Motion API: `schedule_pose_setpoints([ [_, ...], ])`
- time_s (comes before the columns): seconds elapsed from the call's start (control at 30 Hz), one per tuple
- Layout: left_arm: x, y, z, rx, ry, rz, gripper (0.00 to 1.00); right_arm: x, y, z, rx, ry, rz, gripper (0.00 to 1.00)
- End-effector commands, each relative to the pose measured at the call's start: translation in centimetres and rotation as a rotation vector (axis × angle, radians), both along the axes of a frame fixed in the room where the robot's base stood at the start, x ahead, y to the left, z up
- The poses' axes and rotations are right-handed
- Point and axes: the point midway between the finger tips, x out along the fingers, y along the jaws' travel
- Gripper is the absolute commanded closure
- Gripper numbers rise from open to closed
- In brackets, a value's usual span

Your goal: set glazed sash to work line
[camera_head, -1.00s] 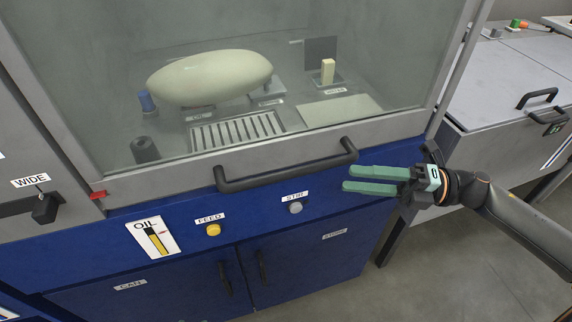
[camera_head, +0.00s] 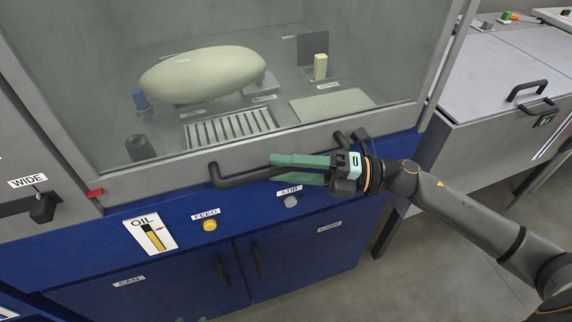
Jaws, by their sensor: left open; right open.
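The glazed sash (camera_head: 75,95) is a large clear pane with a grey bottom rail on the front of the blue cabinet. A dark bar handle (camera_head: 235,181) runs along its rail. A small red marker (camera_head: 95,193) sits on the grey frame at the rail's left end. My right gripper (camera_head: 272,167) is at the handle's right half, its green fingers spread and pointing left. The handle appears to pass between the fingers, which hide part of it; contact cannot be told.
Behind the glass are a pale oval body (camera_head: 205,73), a slotted grille (camera_head: 230,128) and a blue-capped item (camera_head: 140,98). Below the sash are a yellow button (camera_head: 210,225), a grey button (camera_head: 291,202) and an oil gauge (camera_head: 151,235). A grey chest (camera_head: 490,85) stands right.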

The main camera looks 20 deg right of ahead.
Motion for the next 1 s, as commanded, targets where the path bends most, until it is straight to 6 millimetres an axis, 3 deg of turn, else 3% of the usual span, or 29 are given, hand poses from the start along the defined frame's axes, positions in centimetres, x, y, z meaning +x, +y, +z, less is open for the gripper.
schedule_pose_setpoints([
  [0.2,0.07,-0.03,0.02,-0.001,-0.002,0.000,0.50,0.02,0.02,-0.02,0.000,0.000,-0.001,0.48],
  [0.67,0.24,-0.10,0.38,-0.003,-0.010,-0.001,0.50,0.01,-0.01,-0.03,0.000,0.000,-0.001,1.00],
  [1.0,0.29,-0.10,0.46,-0.003,-0.012,0.000,0.50,0.01,-0.01,-0.04,-0.001,0.000,0.000,1.00],
])
